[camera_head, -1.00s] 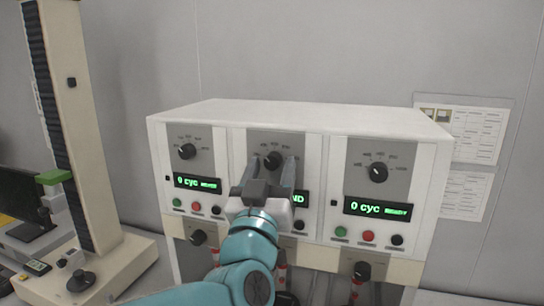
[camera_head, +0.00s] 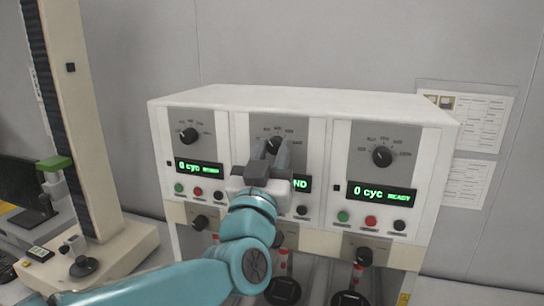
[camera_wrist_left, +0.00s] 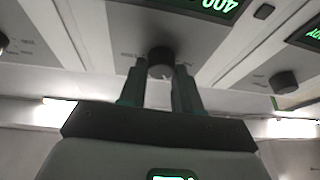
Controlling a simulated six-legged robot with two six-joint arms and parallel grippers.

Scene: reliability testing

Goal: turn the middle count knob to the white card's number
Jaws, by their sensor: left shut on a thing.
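The white test unit (camera_head: 300,97) has three panels side by side. The middle count knob (camera_head: 275,145) is a black dial with its scale marks above it. My left gripper (camera_head: 270,147) is shut on this knob. In the left wrist view the knob (camera_wrist_left: 161,62) sits between the two fingertips. The middle display (camera_head: 301,184) is mostly hidden behind my gripper in the head view, with only "ND" showing. In the left wrist view it is upside down, cut off, and appears to read 400. I cannot make out a white card with a number. My right gripper is not in view.
The left count knob (camera_head: 188,135) and right count knob (camera_head: 382,156) flank the middle one; both their displays read 0 cyc. Small coloured buttons sit below. A tall column machine (camera_head: 85,150) stands at the left. Printed sheets (camera_head: 480,125) hang on the wall at right.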

